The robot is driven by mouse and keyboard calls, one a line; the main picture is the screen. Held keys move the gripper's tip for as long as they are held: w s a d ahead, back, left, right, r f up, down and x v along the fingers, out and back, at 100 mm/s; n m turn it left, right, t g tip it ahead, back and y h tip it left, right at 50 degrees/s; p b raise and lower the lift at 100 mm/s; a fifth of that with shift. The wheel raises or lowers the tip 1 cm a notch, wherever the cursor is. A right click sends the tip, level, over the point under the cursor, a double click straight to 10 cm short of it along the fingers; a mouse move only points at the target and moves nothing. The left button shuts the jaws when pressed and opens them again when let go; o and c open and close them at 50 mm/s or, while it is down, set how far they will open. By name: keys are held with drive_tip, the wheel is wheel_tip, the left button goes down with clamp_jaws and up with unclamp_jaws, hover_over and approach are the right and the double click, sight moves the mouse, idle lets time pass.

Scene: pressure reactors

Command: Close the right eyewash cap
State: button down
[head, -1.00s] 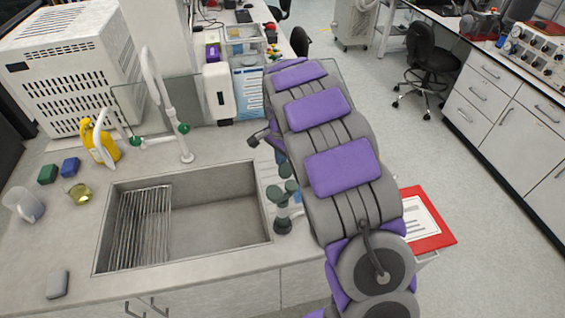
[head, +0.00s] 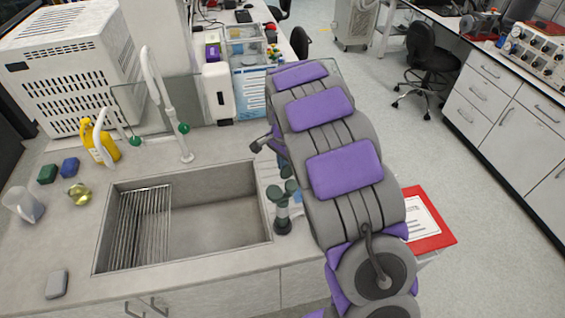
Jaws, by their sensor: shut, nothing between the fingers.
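The eyewash (head: 283,212) is a dark, short-stemmed fitting with dark green heads, standing on the counter just right of the sink. Its dark green caps (head: 274,194) show at the top, close to the left side of my arm. The right cap (head: 291,187) is partly crowded by my arm, and its exact angle is too small to tell. My gripper (head: 259,144) shows only as a dark grey tip sticking out left from behind my arm, above and behind the eyewash. It is shut and empty, apart from the caps in the picture. The rest of it is hidden.
The sink (head: 215,215) with a wire rack lies left of the eyewash. A tall white tap (head: 152,75) stands behind it. A white dispenser (head: 219,92) and a blue-white poster (head: 250,90) are behind my gripper. A red-edged sheet (head: 425,218) lies right of my arm.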

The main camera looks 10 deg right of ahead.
drive_tip(key=shift+s+d+r, duration=0.2)
drive_tip(key=shift+s+d, duration=0.05)
drive_tip(key=shift+s, duration=0.6)
drive_tip(key=shift+s+d+r, duration=0.15)
drive_tip(key=shift+s+d, duration=0.05)
drive_tip(key=shift+s, duration=0.6)
drive_tip(key=shift+s+d+r, duration=0.2)
drive_tip(key=shift+s+d, duration=0.05)
drive_tip(key=shift+s, duration=0.6)
drive_tip(key=shift+f+b, duration=0.3)
drive_tip(key=shift+f, duration=0.5)
wheel_tip(320, 180, up, 7)
drive_tip(key=p, duration=0.2)
drive_tip(key=shift+p, duration=0.35)
